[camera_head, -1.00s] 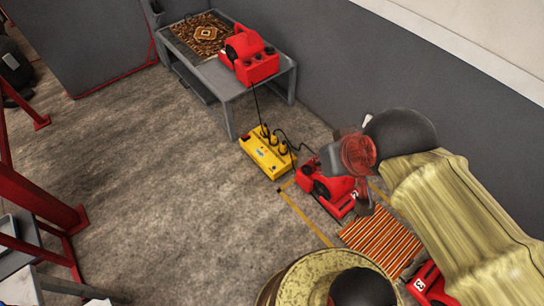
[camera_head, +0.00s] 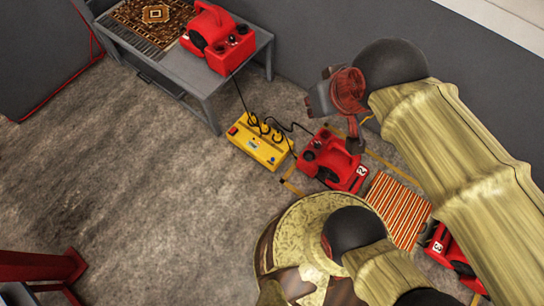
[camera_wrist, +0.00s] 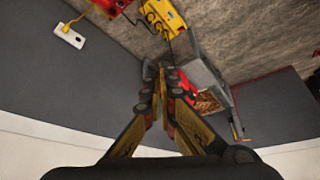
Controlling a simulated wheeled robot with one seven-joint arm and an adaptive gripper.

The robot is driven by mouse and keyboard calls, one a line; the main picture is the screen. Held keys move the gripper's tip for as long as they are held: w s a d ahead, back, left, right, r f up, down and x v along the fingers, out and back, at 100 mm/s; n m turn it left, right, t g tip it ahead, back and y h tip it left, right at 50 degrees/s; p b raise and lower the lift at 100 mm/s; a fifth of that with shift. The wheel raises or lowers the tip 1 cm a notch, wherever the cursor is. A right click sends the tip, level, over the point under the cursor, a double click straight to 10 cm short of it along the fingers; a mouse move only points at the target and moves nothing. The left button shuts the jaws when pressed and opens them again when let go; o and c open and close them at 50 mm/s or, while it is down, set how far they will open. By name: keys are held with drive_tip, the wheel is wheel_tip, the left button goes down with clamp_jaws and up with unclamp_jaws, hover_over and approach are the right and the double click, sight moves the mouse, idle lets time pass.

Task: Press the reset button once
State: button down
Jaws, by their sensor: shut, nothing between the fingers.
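The yellow power box (camera_head: 258,151) lies on the floor with black plugs and cords along its top. A small red part (camera_head: 234,130) shows at its left end; I cannot tell for sure which part is the reset button. The box also shows at the top of the wrist view (camera_wrist: 176,24). My gripper (camera_head: 355,146) appears in front of the red blower marked 2, to the right of the yellow box and apart from it. In the wrist view my gripper (camera_wrist: 160,70) has its fingers together with nothing between them.
The red blower marked 2 (camera_head: 338,168) stands beside the box. A striped rug (camera_head: 398,208) lies at right. The grey wall is behind; floor left of the box is clear.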

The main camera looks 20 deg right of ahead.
drive_tip(key=w+d+f+n+h+b, duration=0.1)
drive_tip(key=w+d+f+n, duration=0.2)
drive_tip(key=w, duration=1)
drive_tip(key=w+d+f+n+h, duration=0.1)
drive_tip(key=w+d+f, duration=0.3)
drive_tip(key=w, duration=0.8)
drive_tip(key=w+d+f+n, duration=0.2)
drive_tip(key=w+f+n, duration=0.1)
drive_tip(key=w+f, duration=0.75)
drive_tip(key=w+d+f+n, duration=0.1)
drive_tip(key=w+f+n, duration=0.2)
drive_tip(key=w+f, duration=0.75)
wheel_tip(320, 180, down, 32)
drive_tip(key=s+a+n+y+b, duration=0.2)
drive_tip(key=a+n+y, duration=0.1)
drive_tip(key=n+y, duration=0.15)
drive_tip(key=s+a+f+n+y, duration=0.1)
drive_tip(key=s+f, duration=0.3)
drive_tip(key=f, duration=0.4)
drive_tip(key=s+a+f+n+y, duration=0.1)
drive_tip(key=s+a+f, duration=0.3)
drive_tip(key=f, duration=0.4)
drive_tip(key=s+a+f+n+y, duration=0.1)
drive_tip(key=s+a+f, duration=0.1)
drive_tip(key=s+f, duration=0.4)
wheel_tip(320, 180, down, 2)
drive_tip(key=shift+s+a+f+n, duration=0.2)
drive_tip(key=shift+a+f+n, duration=0.05)
drive_tip(key=shift+a+n, duration=0.15)
